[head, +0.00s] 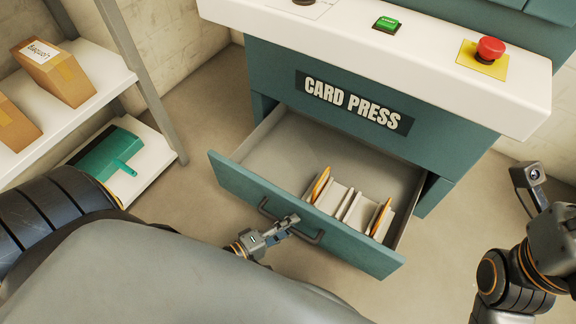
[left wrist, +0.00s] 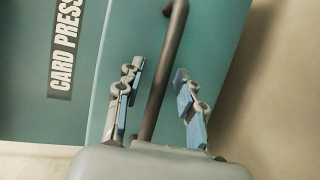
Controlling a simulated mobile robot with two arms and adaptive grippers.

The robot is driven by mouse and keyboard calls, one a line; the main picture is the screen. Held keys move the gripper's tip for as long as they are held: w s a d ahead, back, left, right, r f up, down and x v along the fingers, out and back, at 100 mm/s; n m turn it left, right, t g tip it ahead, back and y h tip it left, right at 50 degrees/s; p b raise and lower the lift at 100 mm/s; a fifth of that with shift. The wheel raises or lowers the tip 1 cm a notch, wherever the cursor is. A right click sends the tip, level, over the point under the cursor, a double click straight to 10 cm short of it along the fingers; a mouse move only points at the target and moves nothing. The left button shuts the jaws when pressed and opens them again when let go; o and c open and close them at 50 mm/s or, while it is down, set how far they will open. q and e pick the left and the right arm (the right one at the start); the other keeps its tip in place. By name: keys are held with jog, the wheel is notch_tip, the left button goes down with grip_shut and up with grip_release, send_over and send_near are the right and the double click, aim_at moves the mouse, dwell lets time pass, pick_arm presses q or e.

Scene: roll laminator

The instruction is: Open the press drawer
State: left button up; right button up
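The press drawer (head: 229,180) is pulled well out of the teal card press (head: 345,75) in the head view, with its inside showing. Its dark bar handle (head: 315,238) is on the drawer front. My left gripper (head: 288,224) is at the handle. In the left wrist view the handle (left wrist: 169,55) runs between the two fingers of the left gripper (left wrist: 158,75), with a visible gap on each side, so the gripper is open around the bar. My right arm shows at the right edge of the head view, but its fingers are not visible.
Pale cards and orange-edged pieces (head: 350,205) stand in the drawer. The white press top carries a green button (head: 387,24) and a red emergency stop (head: 490,48). A shelf (head: 95,95) with cardboard boxes (head: 55,72) stands at left. Floor right of the drawer is clear.

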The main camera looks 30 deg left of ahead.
pick_arm(q)
jog(key=v, duration=1.2)
jog(key=shift+s, duration=0.1)
